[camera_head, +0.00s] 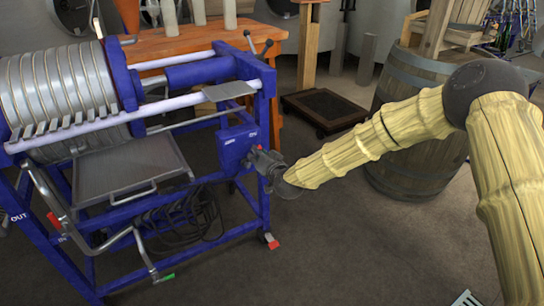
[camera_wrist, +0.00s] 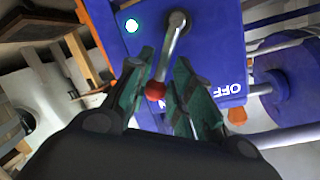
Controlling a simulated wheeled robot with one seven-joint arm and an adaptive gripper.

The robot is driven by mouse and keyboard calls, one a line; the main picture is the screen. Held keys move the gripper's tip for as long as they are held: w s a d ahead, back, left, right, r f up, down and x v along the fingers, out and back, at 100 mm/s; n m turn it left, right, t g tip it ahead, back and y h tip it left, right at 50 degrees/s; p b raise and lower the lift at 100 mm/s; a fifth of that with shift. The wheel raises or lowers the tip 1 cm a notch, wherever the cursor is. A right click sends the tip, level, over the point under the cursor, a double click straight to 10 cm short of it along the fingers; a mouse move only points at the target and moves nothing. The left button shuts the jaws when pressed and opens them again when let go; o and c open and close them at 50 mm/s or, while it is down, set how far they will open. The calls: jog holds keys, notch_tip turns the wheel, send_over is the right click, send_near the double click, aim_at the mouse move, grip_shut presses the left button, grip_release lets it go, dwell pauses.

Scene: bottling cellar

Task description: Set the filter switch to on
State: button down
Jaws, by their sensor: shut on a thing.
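The filter switch is a metal lever (camera_wrist: 169,52) with a red knob (camera_wrist: 155,91) on a blue box (camera_wrist: 213,40). In the wrist view the lever runs from its pivot at the top down and slightly left. My gripper (camera_wrist: 165,60) is shut on the lever, a finger on each side and the knob between them. An upside-down OFF label shows to the right; another white marking is mostly hidden by a finger. A round lamp on the box glows white-green. In the head view my gripper (camera_head: 262,162) is at the right side of the blue box (camera_head: 233,150), covering the lever.
The box sits on the blue filter machine frame (camera_head: 262,112), with round plates (camera_head: 60,85) and a metal tray (camera_head: 130,168) at left. Dark cable lies beneath. A wooden barrel (camera_head: 400,165) stands behind my arm. Floor in front is clear.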

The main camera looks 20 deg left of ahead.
jog(key=shift+d, duration=0.1)
dwell(0.4)
jog(key=c, duration=1.5)
grip_release()
jog(key=v, duration=1.2)
jog(key=shift+f, duration=0.15)
